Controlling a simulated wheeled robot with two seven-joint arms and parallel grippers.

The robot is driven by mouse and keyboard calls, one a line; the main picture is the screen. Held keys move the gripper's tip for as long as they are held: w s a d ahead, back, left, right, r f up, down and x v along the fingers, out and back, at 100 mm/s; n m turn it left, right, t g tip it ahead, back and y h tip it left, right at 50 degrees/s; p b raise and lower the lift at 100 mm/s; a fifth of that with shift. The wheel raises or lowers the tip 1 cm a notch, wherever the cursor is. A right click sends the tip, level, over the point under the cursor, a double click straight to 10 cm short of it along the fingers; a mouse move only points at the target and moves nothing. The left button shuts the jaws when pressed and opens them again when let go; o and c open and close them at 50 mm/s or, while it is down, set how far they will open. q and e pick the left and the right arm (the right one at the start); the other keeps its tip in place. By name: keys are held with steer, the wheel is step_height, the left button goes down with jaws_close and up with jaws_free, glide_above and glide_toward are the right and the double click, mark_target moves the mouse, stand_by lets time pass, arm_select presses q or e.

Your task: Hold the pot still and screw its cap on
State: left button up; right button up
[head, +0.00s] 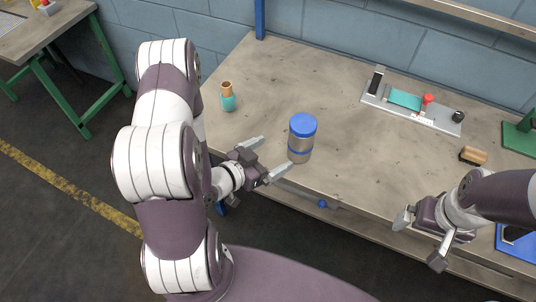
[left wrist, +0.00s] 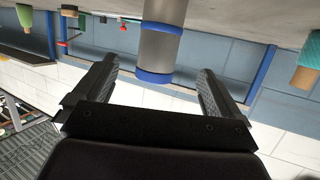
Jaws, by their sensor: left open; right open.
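In the left wrist view, which looks upside down, the pot (left wrist: 160,48) shows beyond and between the two open fingers. My right gripper (head: 420,240) is open and empty at the bench's front edge, well right of the pot.
A teal cup-like item with a tan top (head: 228,97) stands left of the pot. A grey fixture plate (head: 440,124) with red, teal and black parts lies at the back right. A brown block (head: 473,156) is near it. The bench between pot and plate is clear.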

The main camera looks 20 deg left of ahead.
arm_select(q)
steer(key=s+r+n+g+y, duration=0.4)
steer(key=s+r+g+y, duration=0.2)
steer(key=g, duration=0.6)
steer(key=s+r, duration=0.1)
steer(key=s, duration=0.1)
steer(key=shift+s+d+r+n, duration=0.3)
steer(key=shift+d+n, duration=0.05)
steer(key=shift+n, duration=0.05)
